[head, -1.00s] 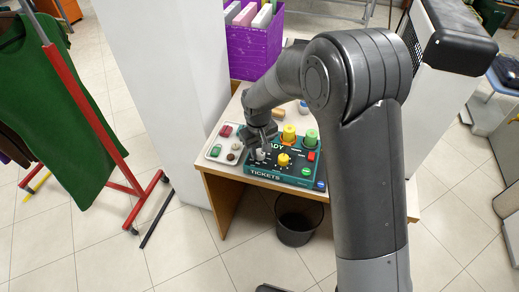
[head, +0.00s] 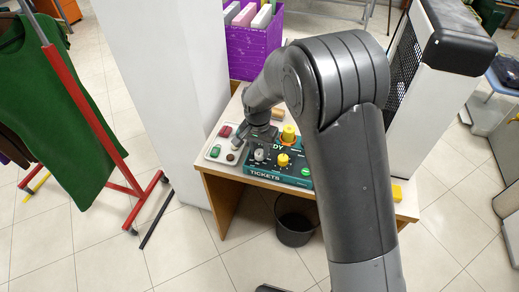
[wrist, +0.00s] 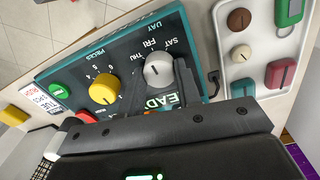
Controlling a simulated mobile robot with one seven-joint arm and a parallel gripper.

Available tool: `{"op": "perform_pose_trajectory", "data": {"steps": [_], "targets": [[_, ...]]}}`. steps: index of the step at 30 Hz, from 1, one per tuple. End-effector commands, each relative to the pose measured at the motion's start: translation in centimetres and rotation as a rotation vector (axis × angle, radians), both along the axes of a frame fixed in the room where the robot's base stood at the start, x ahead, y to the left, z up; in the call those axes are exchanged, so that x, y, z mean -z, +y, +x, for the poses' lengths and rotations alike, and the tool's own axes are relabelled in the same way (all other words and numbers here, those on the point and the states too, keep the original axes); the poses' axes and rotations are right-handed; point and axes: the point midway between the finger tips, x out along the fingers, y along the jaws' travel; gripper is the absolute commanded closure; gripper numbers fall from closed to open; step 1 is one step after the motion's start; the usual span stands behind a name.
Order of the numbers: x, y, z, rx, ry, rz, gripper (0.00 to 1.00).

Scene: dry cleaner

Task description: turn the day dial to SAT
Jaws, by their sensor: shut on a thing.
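The day dial (head: 259,155) is a light grey knob on the teal ticket panel (head: 262,174). In the wrist view the day dial (wrist: 157,70) has a dark line on its face, with THU, FRI and SAT printed around its upper side. Exactly which word the line points to is hard to tell. My gripper (head: 260,144) is over the panel and shut on the dial; a dark finger shows close against its right side in the wrist view.
A yellow PIECES dial (wrist: 104,87) and a green button (wrist: 61,90) sit on the same panel. A pale tray (wrist: 252,12) of knobs and buttons lies beside it. A white column (head: 165,100) stands left of the table; a dark bin (head: 294,232) is below.

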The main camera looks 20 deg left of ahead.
Motion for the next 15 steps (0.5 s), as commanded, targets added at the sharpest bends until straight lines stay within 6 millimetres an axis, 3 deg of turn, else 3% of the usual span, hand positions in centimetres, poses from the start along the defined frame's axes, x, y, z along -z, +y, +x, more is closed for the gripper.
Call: {"op": "perform_pose_trajectory", "data": {"steps": [15], "targets": [[-0.10, 0.02, 0.07, 0.478, -0.003, 0.003, 0.92]]}}
